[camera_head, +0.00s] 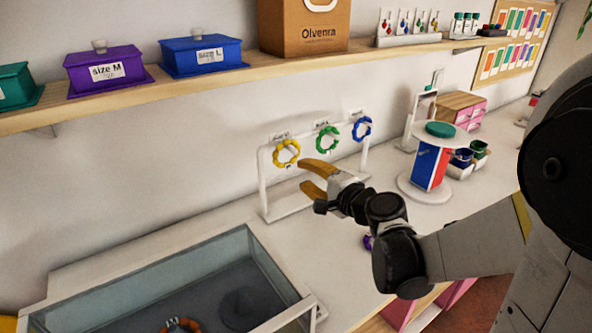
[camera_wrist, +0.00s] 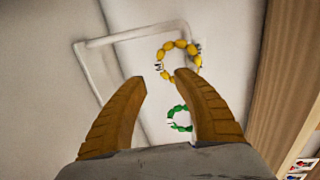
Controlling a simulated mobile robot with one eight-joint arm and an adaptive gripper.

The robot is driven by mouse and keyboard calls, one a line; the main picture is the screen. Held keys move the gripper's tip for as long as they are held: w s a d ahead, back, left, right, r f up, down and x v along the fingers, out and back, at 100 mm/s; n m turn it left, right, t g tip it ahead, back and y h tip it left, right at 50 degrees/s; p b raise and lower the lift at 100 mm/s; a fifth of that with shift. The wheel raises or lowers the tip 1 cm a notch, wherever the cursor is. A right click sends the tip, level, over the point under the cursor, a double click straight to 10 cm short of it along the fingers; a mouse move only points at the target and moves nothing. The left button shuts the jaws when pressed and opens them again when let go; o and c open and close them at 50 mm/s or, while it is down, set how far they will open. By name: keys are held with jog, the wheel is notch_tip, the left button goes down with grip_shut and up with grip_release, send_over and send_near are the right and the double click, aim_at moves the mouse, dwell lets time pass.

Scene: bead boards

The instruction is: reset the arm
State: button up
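My gripper (camera_head: 312,179) is raised above the white counter, in front of the white bracelet stand (camera_head: 264,185). In the wrist view its two orange-brown fingers (camera_wrist: 160,85) are apart with nothing between them. A yellow bead bracelet (camera_head: 286,153) hangs on the stand, just left of and behind the fingers in the head view. It also shows beyond the fingertips in the wrist view (camera_wrist: 168,48). A green bracelet (camera_head: 328,138) and a blue bracelet (camera_head: 362,129) hang farther right on the stand. The green one shows partly between the fingers in the wrist view (camera_wrist: 180,110).
A glass-walled case (camera_head: 75,285) stands at the front left with an orange bracelet inside. A round white stand (camera_head: 425,190) with a red and blue block is to the right.

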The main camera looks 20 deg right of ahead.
jog(key=v, duration=0.6)
jog(key=s+a+f+n+g, duration=0.4)
jog(key=s+a+n+g, duration=0.1)
jog(key=s+a+n, duration=0.25)
jog(key=s+d+n+g+h, duration=0.1)
jog(key=s+d+n+h, duration=0.1)
jog(key=s, duration=0.3)
jog(key=s+d+f+n+g+h, duration=0.1)
jog(key=s+d+n+g+h, duration=0.1)
jog(key=s+n, duration=0.3)
jog(key=shift+s+f+h, duration=0.3)
jog(key=shift+s+h, duration=0.1)
jog(key=shift+s, duration=0.2)
